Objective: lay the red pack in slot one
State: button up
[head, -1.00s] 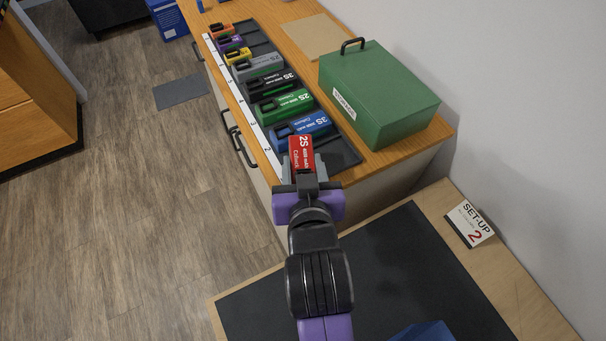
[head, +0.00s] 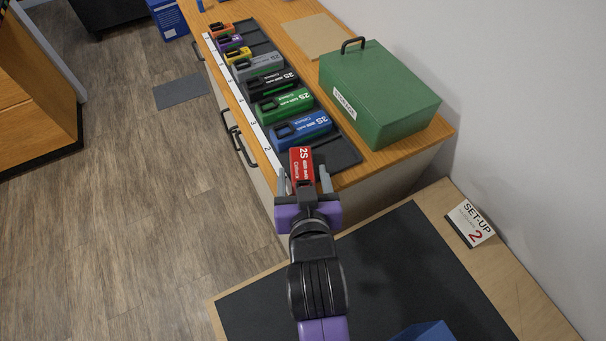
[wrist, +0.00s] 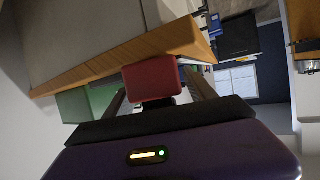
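The red pack (head: 302,161), marked 2S, is at the near end of the black slotted tray (head: 343,155). Its long side points toward my gripper, unlike the packs lying across the tray. My gripper (head: 305,178) is open, with one finger on each side of the red pack and gaps visible. In the wrist view, the red pack (wrist: 151,79) sits between the spread fingers. I cannot tell whether its underside touches the tray. The slot number beside it is hidden. A bare dark part of the tray shows to its right.
A blue pack (head: 300,130) and a green pack (head: 283,105) lie in the neighbouring slots, with several more behind. A green storage box (head: 385,105) stands right of the tray.

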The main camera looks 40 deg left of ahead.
jog(key=shift+r, duration=0.15)
jog(key=v, duration=1.2)
jog(key=shift+w+r, duration=0.1)
jog(key=shift+r, duration=0.1)
notch_tip(320, 180, up, 4)
jog(key=t+y, duration=0.1)
jog(key=y, duration=0.1)
jog(key=s+d+f+m+t+h, duration=0.1)
jog(key=d+m+t+h, duration=0.15)
jog(key=d, duration=0.75)
jog(key=s+d+f+m+t+h, duration=0.1)
jog(key=s+d+t, duration=0.15)
jog(key=d, duration=0.75)
jog(key=s+d+f+m+h, duration=0.4)
jog(key=s+d+h, duration=0.4)
jog(key=s+d, duration=0.3)
jog(key=d+m, duration=0.1)
jog(key=d, duration=0.2)
jog(key=shift+s+d+f+g, duration=0.15)
jog(key=shift+s+d+g, duration=0.1)
jog(key=shift+d+g, duration=0.15)
